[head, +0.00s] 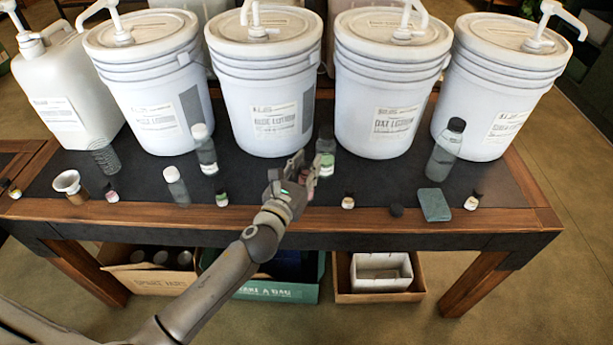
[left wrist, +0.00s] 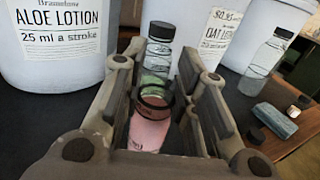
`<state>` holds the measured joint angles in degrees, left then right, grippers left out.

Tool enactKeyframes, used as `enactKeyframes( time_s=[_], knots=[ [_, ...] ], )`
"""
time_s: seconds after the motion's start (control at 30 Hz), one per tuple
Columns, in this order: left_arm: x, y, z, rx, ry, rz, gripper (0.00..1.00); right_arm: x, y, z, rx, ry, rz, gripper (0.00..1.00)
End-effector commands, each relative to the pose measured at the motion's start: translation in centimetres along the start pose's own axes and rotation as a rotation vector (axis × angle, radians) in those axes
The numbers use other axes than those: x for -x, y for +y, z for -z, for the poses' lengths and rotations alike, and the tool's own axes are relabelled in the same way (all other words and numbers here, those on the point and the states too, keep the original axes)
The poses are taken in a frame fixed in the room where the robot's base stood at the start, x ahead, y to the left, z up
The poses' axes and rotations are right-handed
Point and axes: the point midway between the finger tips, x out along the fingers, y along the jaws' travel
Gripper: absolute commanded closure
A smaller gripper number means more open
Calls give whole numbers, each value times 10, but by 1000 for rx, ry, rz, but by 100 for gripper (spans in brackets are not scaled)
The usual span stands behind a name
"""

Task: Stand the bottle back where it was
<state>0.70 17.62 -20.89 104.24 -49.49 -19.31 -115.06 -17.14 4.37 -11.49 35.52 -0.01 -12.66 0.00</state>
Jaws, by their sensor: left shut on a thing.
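My left gripper (head: 300,180) reaches over the front middle of the table. In the left wrist view its fingers (left wrist: 155,105) are shut on a small bottle with pink in its lower part (left wrist: 149,132) and a dark ring near its top. Its base is hidden, so I cannot tell whether it touches the table. Just behind stands a clear, dark-capped bottle with a green band (left wrist: 160,48); in the head view this bottle (head: 325,150) is partly hidden by my gripper. My right gripper is not in view.
White pump buckets (head: 268,100) line the back of the dark mat (head: 265,180). Clear bottles stand at left (head: 177,187) and right (head: 445,152).

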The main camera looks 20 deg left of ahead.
Motion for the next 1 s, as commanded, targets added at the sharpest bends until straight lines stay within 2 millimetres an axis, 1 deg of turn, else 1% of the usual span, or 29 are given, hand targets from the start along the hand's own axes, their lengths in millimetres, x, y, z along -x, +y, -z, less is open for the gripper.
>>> enactKeyframes(
  time_s=[0.03, 0.13, 0.43, 0.57, 0.6, 0.73, 1.0],
  knots=[
    [1, -2, 14, 5, 5, -1, 100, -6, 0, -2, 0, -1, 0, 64],
    [2, -1, 24, 4, 3, 0, 100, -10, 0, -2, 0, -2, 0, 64],
    [2, -1, 26, 0, 2, 1, 100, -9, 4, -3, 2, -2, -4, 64],
    [2, -1, 30, 0, 2, 1, 100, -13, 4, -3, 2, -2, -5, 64],
    [2, -1, 30, 0, 3, 1, 69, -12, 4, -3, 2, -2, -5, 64],
    [2, -1, 29, 0, 3, 1, 52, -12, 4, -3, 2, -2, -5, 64],
    [2, -1, 29, 0, 3, 1, 51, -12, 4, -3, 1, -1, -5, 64]
  ],
)
